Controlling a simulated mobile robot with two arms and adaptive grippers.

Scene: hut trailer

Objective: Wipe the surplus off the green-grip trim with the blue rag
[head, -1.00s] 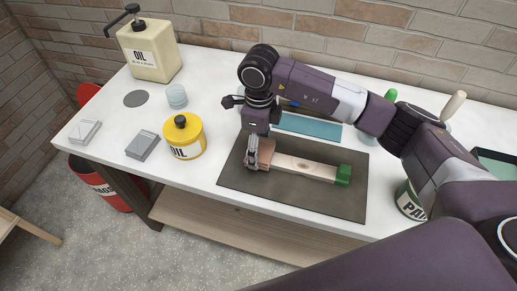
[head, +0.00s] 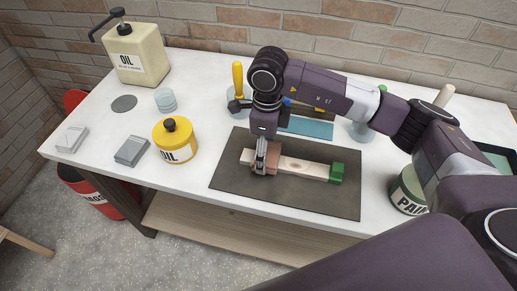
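The trim (head: 312,168) is a pale wooden strip with a green grip (head: 337,172) at its right end. It lies on a dark mat (head: 231,180) on the bench, with a darker knot-like patch near its middle. My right gripper (head: 261,158) is over the left part of the trim, its fingers apparently shut on a pinkish-brown block (head: 273,160) at the trim's surface. A flat blue cloth-like piece (head: 310,128), probably the blue rag, lies behind the mat, partly hidden by my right arm. My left gripper is out of view.
A yellow oil tin (head: 174,148), grey boxes (head: 132,150) and a clear stacked cup (head: 165,99) stand to the left. An oil pump jug (head: 138,58) is at the back left. A paint can (head: 405,190) and a green tray (head: 497,157) are right. A yellow-handled tool (head: 238,80) stands behind my gripper.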

